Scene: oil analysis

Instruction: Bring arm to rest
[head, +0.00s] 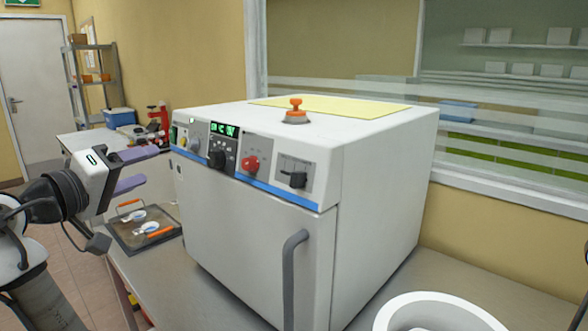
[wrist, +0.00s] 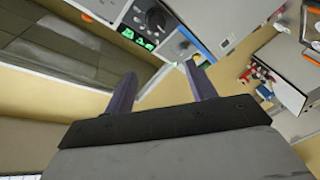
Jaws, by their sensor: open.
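My gripper (head: 140,170) is at the left in the head view, at the end of my arm, with its two purple-grey fingers apart. Nothing is between them. It is in front of the left side of the white oven-like machine (head: 255,250), apart from it. In the wrist view the two fingers of my gripper (wrist: 160,85) point up the picture, spread and empty. The machine's control panel (wrist: 165,25) with its green display and knobs shows beyond the fingertips, tilted.
A dark tray (head: 122,234) with orange-handled tools lies on the bench left of the machine. An orange-knobbed item (head: 296,112) and a yellow sheet (head: 340,104) are on the machine's top. A white bowl (head: 435,312) stands at the front right. A shelf (head: 92,72) stands at the back left.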

